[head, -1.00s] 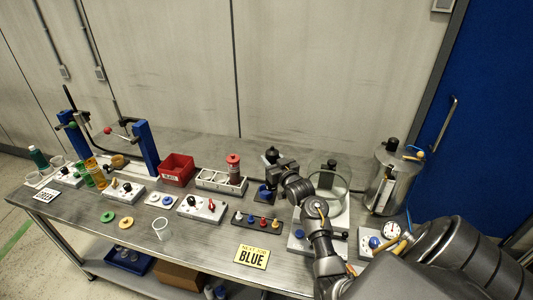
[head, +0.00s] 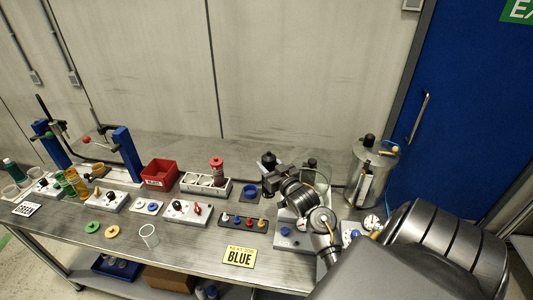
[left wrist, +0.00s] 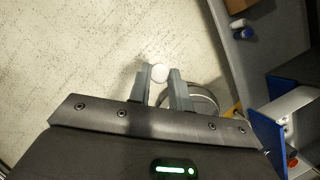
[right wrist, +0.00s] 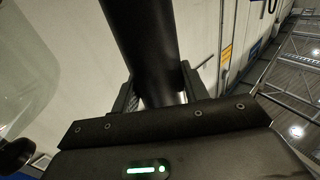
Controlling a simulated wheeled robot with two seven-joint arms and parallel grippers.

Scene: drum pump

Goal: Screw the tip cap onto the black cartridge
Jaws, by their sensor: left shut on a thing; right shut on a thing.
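The black cartridge (head: 267,159) stands roughly upright in my right gripper (head: 272,178), above the table and just right of a blue ring holder. In the right wrist view, the cartridge (right wrist: 143,45) is a thick black cylinder between the two fingers of the right gripper (right wrist: 160,92). In the left wrist view, my left gripper (left wrist: 160,80) is shut on a small white round piece, seemingly the tip cap (left wrist: 160,72), with floor behind it. The left gripper is outside the head view. The cartridge and the white piece are apart.
A steel tank (head: 371,175) is at the right.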

